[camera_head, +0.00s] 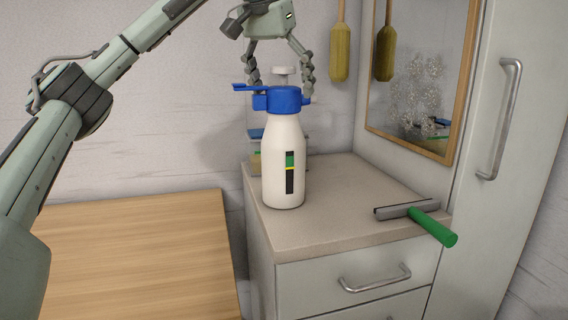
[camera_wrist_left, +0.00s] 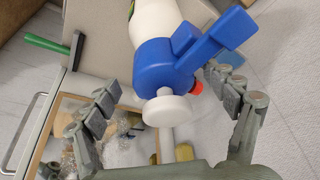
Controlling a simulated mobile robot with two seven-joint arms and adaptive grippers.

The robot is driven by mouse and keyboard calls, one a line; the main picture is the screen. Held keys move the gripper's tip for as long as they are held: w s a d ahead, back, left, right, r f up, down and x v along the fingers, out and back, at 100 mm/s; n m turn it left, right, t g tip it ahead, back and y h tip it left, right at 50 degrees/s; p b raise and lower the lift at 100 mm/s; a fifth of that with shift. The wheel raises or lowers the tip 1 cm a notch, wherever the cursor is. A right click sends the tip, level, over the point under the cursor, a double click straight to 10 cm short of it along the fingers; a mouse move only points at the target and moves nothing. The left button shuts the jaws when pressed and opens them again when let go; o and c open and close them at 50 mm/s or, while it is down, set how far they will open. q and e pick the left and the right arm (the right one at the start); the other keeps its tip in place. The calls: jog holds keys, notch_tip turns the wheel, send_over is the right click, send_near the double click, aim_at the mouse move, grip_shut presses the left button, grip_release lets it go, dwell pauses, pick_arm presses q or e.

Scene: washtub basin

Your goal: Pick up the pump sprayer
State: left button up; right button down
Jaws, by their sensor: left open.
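The pump sprayer (camera_head: 284,150) has a white bottle body, a dark and green label and a blue pump head. It stands upright on the countertop near its left edge. My left gripper (camera_head: 280,95) is open above it, fingers pointing down on both sides of the blue head. In the left wrist view the sprayer (camera_wrist_left: 165,65) shows its blue head and white plunger knob between the spread fingers of the left gripper (camera_wrist_left: 168,88). I cannot tell whether the fingers touch the head. My right gripper is not in view.
A squeegee with a green handle (camera_head: 432,227) lies at the counter's (camera_head: 345,185) right front edge. Behind the sprayer stands a partly hidden clear container (camera_head: 257,135). A mirror (camera_head: 412,75) and a hanging brush (camera_head: 340,52) are at the back. A wooden surface (camera_head: 140,255) lies left.

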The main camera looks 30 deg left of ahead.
aim_at(283, 102)
pick_arm(q)
jog(key=x, duration=0.4)
jog(key=shift+s+a, duration=0.15)
jog(key=shift+s, duration=0.05)
jog(key=c, duration=1.8)
grip_shut()
jog(key=shift+r, duration=0.1)
